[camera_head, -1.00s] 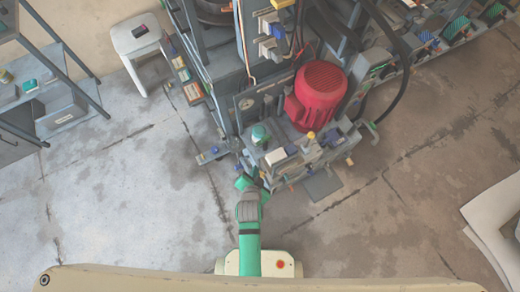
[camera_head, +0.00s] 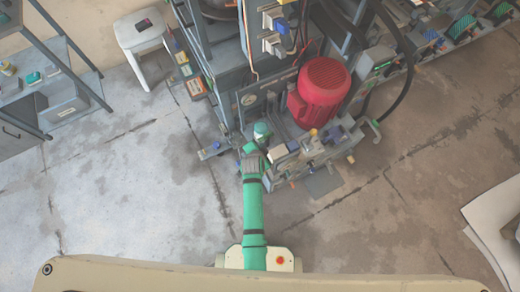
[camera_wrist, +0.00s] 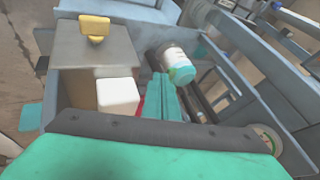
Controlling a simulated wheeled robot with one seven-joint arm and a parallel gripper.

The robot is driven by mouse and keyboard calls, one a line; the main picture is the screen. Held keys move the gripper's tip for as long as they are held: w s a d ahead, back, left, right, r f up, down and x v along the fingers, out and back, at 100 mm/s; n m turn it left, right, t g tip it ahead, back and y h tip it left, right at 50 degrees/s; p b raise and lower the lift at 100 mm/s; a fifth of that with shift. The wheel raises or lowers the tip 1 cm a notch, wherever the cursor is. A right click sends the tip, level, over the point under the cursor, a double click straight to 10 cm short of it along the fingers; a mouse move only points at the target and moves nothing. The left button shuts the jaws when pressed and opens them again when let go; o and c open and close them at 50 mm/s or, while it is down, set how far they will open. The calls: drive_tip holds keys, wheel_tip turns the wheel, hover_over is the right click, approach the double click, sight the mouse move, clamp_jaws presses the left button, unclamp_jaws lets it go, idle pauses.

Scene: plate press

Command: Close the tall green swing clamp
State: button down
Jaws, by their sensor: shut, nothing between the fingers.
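My gripper (camera_wrist: 163,100) shows in the wrist view as green fingers, shut with nothing between them. The fingers point down into the bench unit, between a white block (camera_wrist: 118,96) and a white-and-teal bottle (camera_wrist: 178,66). In the head view my arm reaches up to the front left of the machine, and its wrist hides the fingertips. I cannot surely pick out the tall green swing clamp. A small green bent piece (camera_head: 374,124) stands out at the machine's right side, away from my gripper; I cannot tell whether it is the clamp.
A large red motor (camera_head: 319,92) stands on the machine right of my arm. A grey box (camera_wrist: 92,50) with a yellow knob (camera_wrist: 95,27) is near the fingers. A white stool (camera_head: 141,34) and a shelf (camera_head: 68,95) stand left. The floor at left is clear.

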drive_tip(key=shift+x, duration=1.75)
